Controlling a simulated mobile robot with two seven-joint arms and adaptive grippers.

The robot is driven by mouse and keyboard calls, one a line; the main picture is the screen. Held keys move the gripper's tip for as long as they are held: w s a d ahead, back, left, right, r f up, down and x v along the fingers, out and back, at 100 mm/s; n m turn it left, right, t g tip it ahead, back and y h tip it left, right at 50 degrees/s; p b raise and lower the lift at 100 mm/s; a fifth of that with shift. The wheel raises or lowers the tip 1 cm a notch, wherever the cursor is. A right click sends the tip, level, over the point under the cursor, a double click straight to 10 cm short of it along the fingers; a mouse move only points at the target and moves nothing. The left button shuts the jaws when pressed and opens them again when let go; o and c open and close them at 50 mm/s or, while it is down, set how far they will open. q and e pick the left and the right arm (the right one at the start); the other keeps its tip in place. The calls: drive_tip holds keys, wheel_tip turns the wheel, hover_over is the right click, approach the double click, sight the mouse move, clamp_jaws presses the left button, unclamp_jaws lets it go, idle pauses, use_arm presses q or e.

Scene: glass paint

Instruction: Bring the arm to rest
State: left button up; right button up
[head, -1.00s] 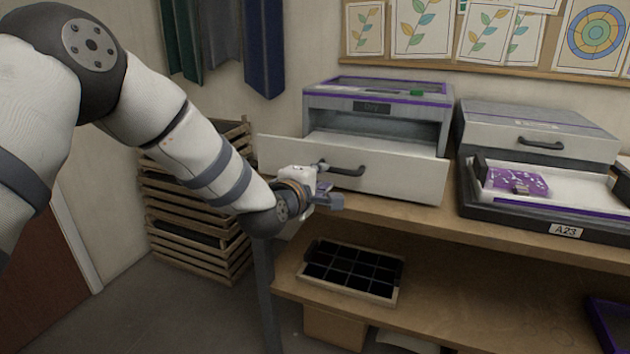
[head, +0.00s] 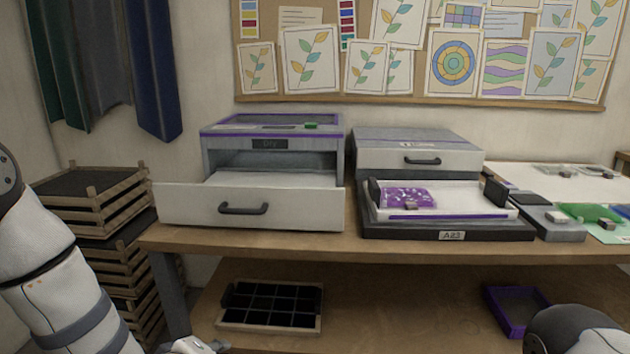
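My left arm comes in from the left, bent down along the picture's lower left. Part of my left gripper (head: 195,346) shows at the bottom edge, below the bench top and apart from the drawer handle; its fingers are mostly cut off, so I cannot tell whether it is open or shut. A dark rounded part of my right arm shows at the bottom right corner; my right gripper is out of view. The grey and purple unit marked "Dry" (head: 271,155) has its white drawer (head: 305,210) pulled open towards me, with a dark handle (head: 243,209).
A black tray labelled A23 (head: 390,232) holds a purple patterned piece (head: 408,195). A closed grey unit (head: 440,162) stands behind it. Below are a compartment box (head: 268,327) and a purple tray (head: 515,312). Wooden racks (head: 97,203) stand left of the bench.

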use_arm(q)
drive_tip(key=s+f+m+g+p, duration=0.1)
drive_tip(key=s+f+m+g, duration=0.4)
drive_tip(key=s, duration=0.7)
drive_tip(key=s+f+m+g, duration=0.15)
drive_tip(key=s+f, duration=0.45)
drive_tip(key=s, duration=0.6)
drive_tip(key=s+a+m+g, duration=0.1)
drive_tip(key=s+m+g, duration=0.1)
drive_tip(key=s, duration=0.7)
drive_tip(key=s+a+m+g+y, duration=0.1)
drive_tip(key=s+a+m+g, duration=0.1)
drive_tip(key=s, duration=0.8)
drive_tip(key=shift+f+m+g+p, duration=0.15)
drive_tip(key=shift+m+g+p, duration=0.3)
drive_tip(key=shift+g, duration=0.5)
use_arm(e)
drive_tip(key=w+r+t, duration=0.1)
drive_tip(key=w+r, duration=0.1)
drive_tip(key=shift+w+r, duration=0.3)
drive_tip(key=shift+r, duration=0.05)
use_arm(q)
drive_tip(key=shift+w, duration=0.15)
